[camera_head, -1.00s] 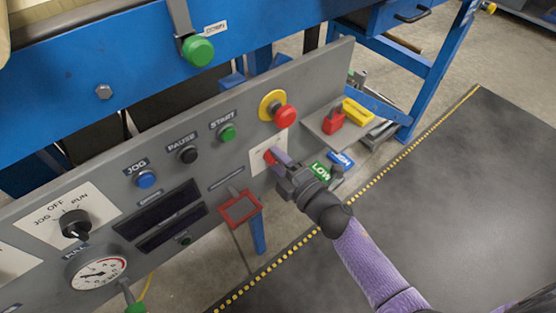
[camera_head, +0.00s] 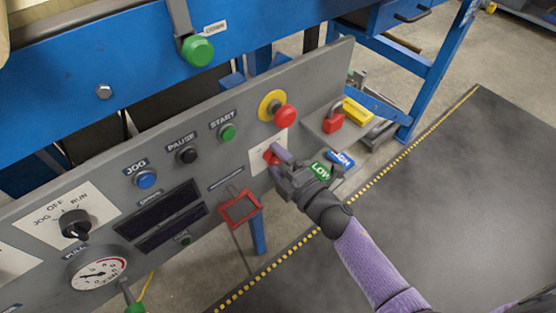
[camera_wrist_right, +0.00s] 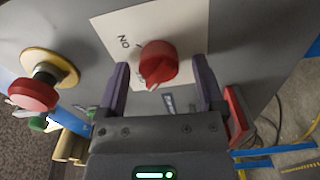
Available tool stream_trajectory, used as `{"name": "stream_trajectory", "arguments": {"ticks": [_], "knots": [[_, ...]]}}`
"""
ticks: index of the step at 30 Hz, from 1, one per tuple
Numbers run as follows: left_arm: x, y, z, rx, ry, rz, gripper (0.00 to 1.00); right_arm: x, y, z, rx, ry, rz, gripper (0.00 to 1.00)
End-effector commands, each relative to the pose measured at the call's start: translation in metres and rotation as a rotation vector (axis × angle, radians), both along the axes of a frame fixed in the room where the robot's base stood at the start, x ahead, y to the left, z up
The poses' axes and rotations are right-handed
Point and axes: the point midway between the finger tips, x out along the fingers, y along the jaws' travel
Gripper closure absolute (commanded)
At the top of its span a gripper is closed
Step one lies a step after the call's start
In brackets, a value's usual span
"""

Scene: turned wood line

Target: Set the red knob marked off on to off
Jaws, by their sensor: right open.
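The red knob (camera_head: 270,157) sits on a white plate (camera_head: 257,158) near the right end of the grey panel. In the right wrist view the knob (camera_wrist_right: 158,62) shows whole, with the letters ON on the plate at its upper left. Its other mark is hidden or unreadable. My right gripper (camera_head: 276,163) is open. Its two purple fingers stand on either side of the knob in the right wrist view (camera_wrist_right: 161,82), with gaps showing between knob and fingers. My left gripper is out of view.
A red mushroom button (camera_head: 285,117) on a yellow ring is just above the knob. A red frame (camera_head: 240,208) hangs below left. A red padlock (camera_head: 333,120) and green LOW tag (camera_head: 320,171) lie to the right. The black selector (camera_head: 75,224) is far left.

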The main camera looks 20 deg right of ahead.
Motion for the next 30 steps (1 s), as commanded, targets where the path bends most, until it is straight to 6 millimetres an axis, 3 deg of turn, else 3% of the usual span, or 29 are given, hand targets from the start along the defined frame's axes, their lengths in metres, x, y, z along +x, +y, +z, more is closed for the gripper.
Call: {"name": "stream_trajectory", "arguments": {"ticks": [4,12,15,30], "knots": [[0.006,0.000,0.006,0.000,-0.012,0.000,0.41,-0.017,-0.006,0.002,0.002,0.002,-0.001,0.13],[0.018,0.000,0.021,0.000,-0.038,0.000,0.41,-0.076,-0.028,0.003,0.001,0.001,-0.001,0.13],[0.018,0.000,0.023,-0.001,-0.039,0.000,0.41,-0.089,-0.032,0.001,-0.001,0.002,-0.001,0.13],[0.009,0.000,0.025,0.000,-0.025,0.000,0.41,-0.093,-0.034,0.000,0.000,0.001,0.000,0.13]]}}
